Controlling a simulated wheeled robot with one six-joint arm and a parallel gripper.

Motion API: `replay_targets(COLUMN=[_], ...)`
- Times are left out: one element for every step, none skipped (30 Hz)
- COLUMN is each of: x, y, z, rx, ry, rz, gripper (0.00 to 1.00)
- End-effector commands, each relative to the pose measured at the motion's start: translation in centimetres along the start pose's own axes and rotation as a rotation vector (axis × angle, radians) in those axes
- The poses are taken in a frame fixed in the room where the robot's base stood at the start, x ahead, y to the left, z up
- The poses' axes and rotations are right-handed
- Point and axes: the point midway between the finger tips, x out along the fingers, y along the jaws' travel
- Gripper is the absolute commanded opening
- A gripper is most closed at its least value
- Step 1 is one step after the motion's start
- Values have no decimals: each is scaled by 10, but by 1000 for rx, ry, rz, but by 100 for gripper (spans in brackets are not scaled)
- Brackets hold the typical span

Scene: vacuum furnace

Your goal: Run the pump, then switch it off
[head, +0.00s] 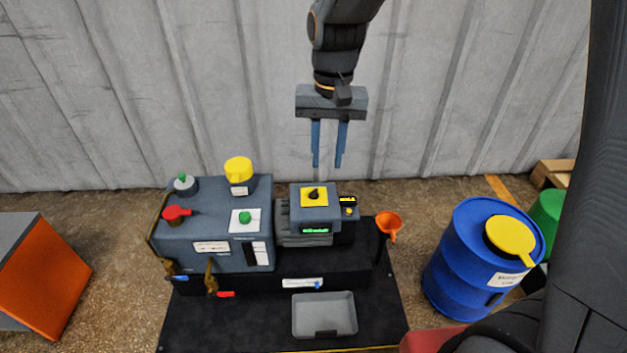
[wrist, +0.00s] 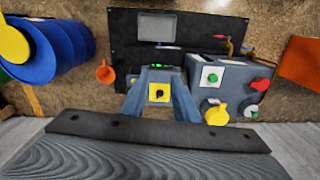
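The pump unit stands on a black base. Its top carries a yellow plate with a black rotary knob (head: 314,192), and its front has a lit green display (head: 315,230). In the wrist view the knob (wrist: 159,93) shows between the fingers, its plate below them in the line of sight. A small yellow button and a dark label sit on the box beside it (head: 348,205). My gripper (head: 328,163) is open and empty, pointing down, above and slightly behind the pump, touching nothing. The display's reading is too small to tell.
Left of the pump, a grey tank (head: 212,230) carries a yellow cap (head: 238,170), a red handle (head: 177,213) and a green button (head: 245,217). An orange funnel (head: 389,223) and a blue drum (head: 480,260) stand right. A grey tray (head: 324,315) lies in front. A wall is behind.

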Motion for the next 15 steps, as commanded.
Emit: replay_targets(x=[10, 16, 24, 31, 39, 49, 58, 66, 78, 87, 96, 108, 116, 125, 135], y=[-4, -6, -10, -12, -14, -16, -18, -19, -21, -22, -23, -24, -24, -25, -25], z=[-18, -28, -42, -52, -62, -74, -84, -93, -104, -112, -120, -129, -136, -142, -149], rx=[33, 54, 82, 104, 126, 154, 175, 198, 227, 247, 268, 294, 312, 329, 351], ry=[-6, -5, -3, -3, -3, -4, -3, -2, -1, -1, 0, 0, 1, 2, 3], rz=[5, 7, 9, 10, 12, 14, 15, 17, 18, 20, 21, 23, 24, 24, 26], gripper=[27, 27, 27, 27, 27, 27, 27, 27, 27, 27, 27, 27, 27, 27, 27])
